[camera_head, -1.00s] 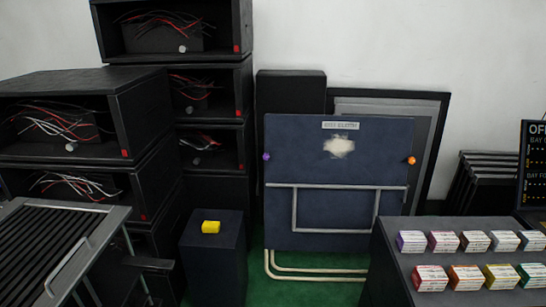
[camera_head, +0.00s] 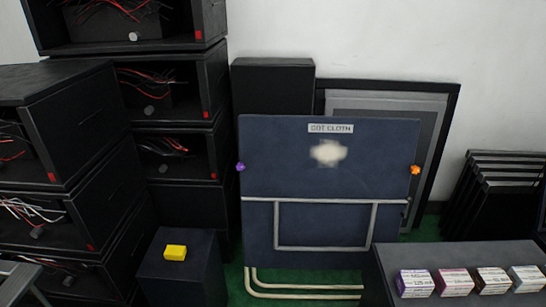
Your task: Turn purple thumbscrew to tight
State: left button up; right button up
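A small purple thumbscrew (camera_head: 240,168) sits on the left edge of a dark blue upright panel (camera_head: 270,230) labelled "DDT CLOTH" or similar. An orange thumbscrew (camera_head: 415,170) sits on the panel's right edge at about the same height. A grey rail frame crosses the panel's lower half, and a whitish smudge marks its upper middle. How tight the purple thumbscrew is cannot be told at this size. Neither of my grippers shows in the head view.
Black open boxes with red and white wires (camera_head: 140,92) are stacked at the left. A dark pedestal with a yellow block (camera_head: 175,252) stands left of the panel. A dark counter (camera_head: 450,256) with several small cartons stands at the front right. Green floor shows between them.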

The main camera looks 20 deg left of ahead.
aim_at(240, 166)
jog(key=u, duration=0.3)
jog(key=i, duration=0.85)
jog(key=u, duration=0.6)
